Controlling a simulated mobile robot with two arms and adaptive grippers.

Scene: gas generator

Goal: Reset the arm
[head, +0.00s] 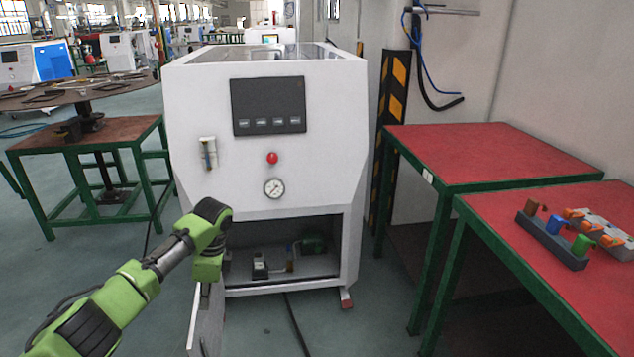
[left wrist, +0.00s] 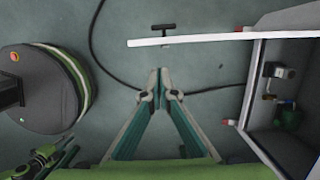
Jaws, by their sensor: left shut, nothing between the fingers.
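My left arm reaches in from the lower left of the head view, in front of the white generator cabinet (head: 330,130). Its gripper is mostly hidden behind the wrist there. In the left wrist view my left gripper (left wrist: 161,88) points over the floor, its fingertips together with nothing between them. The cabinet's open door (head: 195,325) shows edge-on beside the arm; the left wrist view shows it as a white strip (left wrist: 190,40) with a dark T-shaped handle (left wrist: 163,28), apart from the fingers. My right gripper (left wrist: 65,157) appears small at the lower left; its jaws are unclear.
The open lower compartment (head: 300,270) holds small parts. Red-topped tables (head: 490,150) stand at the right; the nearer one carries a dark block with coloured valves (head: 552,240). A brown table (head: 85,137) stands at the left. Dark cables cross the floor (head: 270,330).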

